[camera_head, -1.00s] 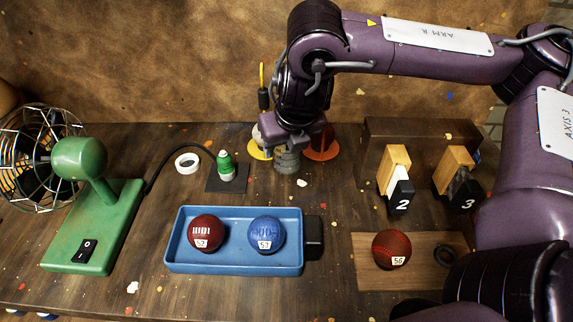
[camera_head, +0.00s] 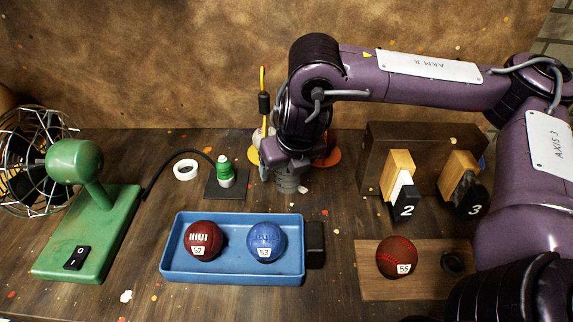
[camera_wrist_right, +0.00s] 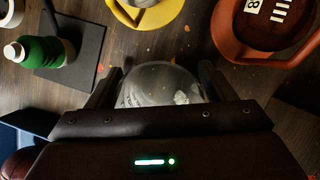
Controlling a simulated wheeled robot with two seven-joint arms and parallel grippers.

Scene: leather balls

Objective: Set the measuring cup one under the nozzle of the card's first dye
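A grey translucent cup (camera_head: 287,182), which I take to be the measuring cup, stands out below my right gripper (camera_head: 287,163) in the head view. In the right wrist view the cup (camera_wrist_right: 160,86) fills the space between the two dark fingers (camera_wrist_right: 160,92), and the gripper looks shut on it. I cannot tell whether its base touches the table. A brown box (camera_head: 425,140) at the right carries wooden pieces with black tags numbered 2 (camera_head: 403,200) and 3 (camera_head: 468,198). No piece numbered 1 and no readable card shows. My left gripper is out of view.
A blue tray (camera_head: 170,262) holds a dark red ball (camera_head: 203,240) and a blue ball (camera_head: 266,241). A red ball (camera_head: 396,257) sits on a wooden board (camera_head: 425,285). A green bottle (camera_head: 225,172), yellow holder (camera_wrist_right: 160,14) and orange holder (camera_wrist_right: 228,38) stand near the cup.

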